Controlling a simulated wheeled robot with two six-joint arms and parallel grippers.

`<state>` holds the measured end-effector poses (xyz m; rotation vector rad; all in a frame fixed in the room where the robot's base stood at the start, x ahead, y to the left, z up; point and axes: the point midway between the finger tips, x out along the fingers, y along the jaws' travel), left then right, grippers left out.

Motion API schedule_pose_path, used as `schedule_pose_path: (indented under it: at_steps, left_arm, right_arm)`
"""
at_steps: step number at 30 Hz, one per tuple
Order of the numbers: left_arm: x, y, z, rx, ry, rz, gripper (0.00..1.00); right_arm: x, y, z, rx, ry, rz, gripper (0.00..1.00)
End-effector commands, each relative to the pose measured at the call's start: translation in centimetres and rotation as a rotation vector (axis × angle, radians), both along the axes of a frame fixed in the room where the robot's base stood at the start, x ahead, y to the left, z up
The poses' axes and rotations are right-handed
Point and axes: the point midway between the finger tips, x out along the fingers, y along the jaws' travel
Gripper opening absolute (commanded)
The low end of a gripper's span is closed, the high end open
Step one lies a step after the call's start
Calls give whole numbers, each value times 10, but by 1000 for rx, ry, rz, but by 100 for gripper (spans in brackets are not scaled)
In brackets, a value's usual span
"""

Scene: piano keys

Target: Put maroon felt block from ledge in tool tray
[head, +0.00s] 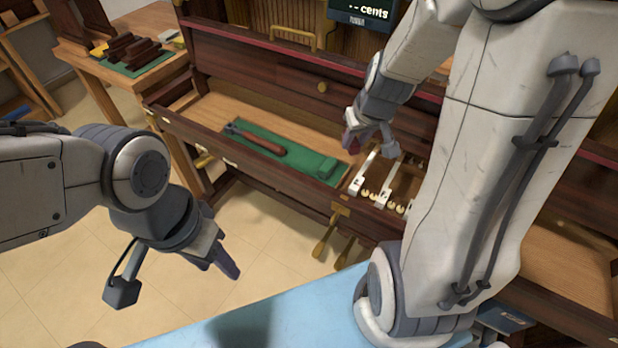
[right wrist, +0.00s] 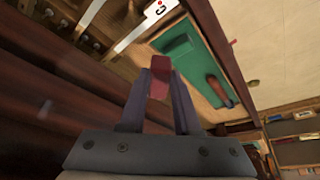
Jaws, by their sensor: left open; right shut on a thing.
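The maroon felt block (right wrist: 159,78) is between the fingertips of my right gripper (right wrist: 160,88), which is shut on it, in the right wrist view. In the head view the block (head: 353,148) is a small dark red patch under my right gripper (head: 357,138), just right of the green-lined tool tray (head: 300,159). The gripper appears raised above the piano; the exact height is hard to tell. The tray also shows beyond the block in the right wrist view (right wrist: 207,62). My left gripper (head: 224,260) is open and empty, in front of the piano over the floor.
A wooden-handled tool (head: 262,144) and a green block (head: 327,168) lie in the tray, with bare green between them. White piano keys (head: 362,178) are right of the tray. A side table (head: 110,72) with dark blocks stands at the back left.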

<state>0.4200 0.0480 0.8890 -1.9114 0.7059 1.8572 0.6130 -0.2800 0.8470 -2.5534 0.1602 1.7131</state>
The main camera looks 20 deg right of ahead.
Motion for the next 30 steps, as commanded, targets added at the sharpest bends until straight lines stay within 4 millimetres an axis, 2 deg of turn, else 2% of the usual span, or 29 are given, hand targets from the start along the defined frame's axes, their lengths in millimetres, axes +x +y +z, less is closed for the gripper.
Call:
schedule_pose_path:
  at_steps: [1,6,9,21,25,30]
  left_arm:
    - [0,0,-12,0,0,0,50]
    - [0,0,-13,-1,-1,0,50]
    - [0,0,-7,-1,-1,0,50]
    - [0,0,40,-1,-1,0,50]
    - [0,0,44,-1,-1,0,50]
    - [0,0,41,-1,-1,0,50]
  right_arm:
    - [-1,-2,-8,2,-4,-2,0]
    - [3,2,-12,6,-2,1,0]
    - [15,14,-21,6,3,7,0]
    - [70,58,-61,4,3,4,0]
    - [83,68,-72,5,-3,1,0]
    - [88,71,-81,5,-4,-1,0]
